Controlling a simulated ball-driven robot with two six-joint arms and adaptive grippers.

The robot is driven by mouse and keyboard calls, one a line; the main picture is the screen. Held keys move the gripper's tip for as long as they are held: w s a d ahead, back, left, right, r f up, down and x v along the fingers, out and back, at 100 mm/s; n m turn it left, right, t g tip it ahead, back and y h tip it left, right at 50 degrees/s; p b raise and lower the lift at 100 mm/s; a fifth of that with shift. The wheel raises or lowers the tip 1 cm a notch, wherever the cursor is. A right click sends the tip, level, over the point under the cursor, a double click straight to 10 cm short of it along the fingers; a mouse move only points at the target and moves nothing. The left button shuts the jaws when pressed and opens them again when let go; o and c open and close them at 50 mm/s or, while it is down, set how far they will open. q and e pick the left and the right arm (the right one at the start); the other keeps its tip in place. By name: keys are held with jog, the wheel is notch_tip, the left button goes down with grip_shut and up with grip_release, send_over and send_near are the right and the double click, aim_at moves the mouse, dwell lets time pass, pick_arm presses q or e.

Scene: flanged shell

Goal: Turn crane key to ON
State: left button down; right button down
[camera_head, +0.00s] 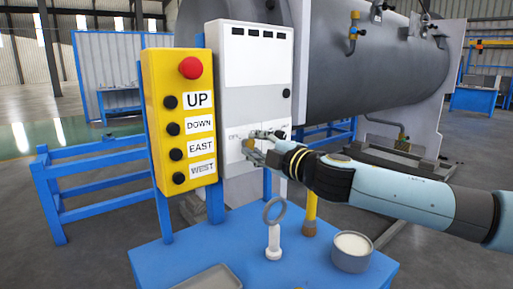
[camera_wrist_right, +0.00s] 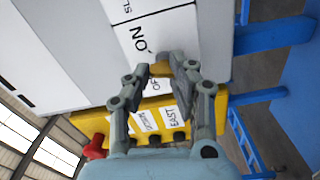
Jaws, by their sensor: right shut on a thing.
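The crane key (camera_wrist_right: 160,69) is a small brass-coloured piece at the lower part of the grey-white control cabinet (camera_head: 255,62). My right gripper (camera_head: 256,141) reaches in from the right and is at the cabinet's lower front. In the right wrist view, its two fingers (camera_wrist_right: 166,72) are closed on the key, hiding most of it. A white label (camera_wrist_right: 142,42) reading ON shows beside the fingers, and an OFF label (camera_wrist_right: 155,84) is partly covered by them. I cannot tell which mark the key points to. My left gripper is not in view.
A yellow pendant panel (camera_head: 180,115) with a red button and UP, DOWN, EAST and WEST labels stands left of the cabinet. A blue table (camera_head: 215,255) below carries a ring-topped white part (camera_head: 273,238) and a round tin (camera_head: 351,252). A big grey cylinder (camera_head: 375,65) is behind.

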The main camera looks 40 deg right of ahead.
jog(key=m, duration=0.1)
jog(key=f+m, duration=0.1)
jog(key=m, duration=0.1)
jog(key=shift+s+f+m, duration=0.15)
jog(key=shift+m, duration=0.15)
jog(key=shift+m+b, duration=0.35)
jog(key=shift+m, duration=1.15)
jog(key=c, duration=1.4)
grip_release()
jog(key=shift+c, duration=0.2)
jog(key=o, duration=0.5)
jog(key=shift+w+a+r, duration=0.15)
jog(key=shift+w+r, duration=0.05)
jog(key=shift+r, duration=0.05)
jog(key=shift+s, duration=0.15)
jog(key=s, duration=0.7)
jog(key=s+a, duration=0.1)
jog(key=s, duration=0.3)
jog(key=shift+s+a, duration=0.1)
jog(key=shift+s, duration=0.25)
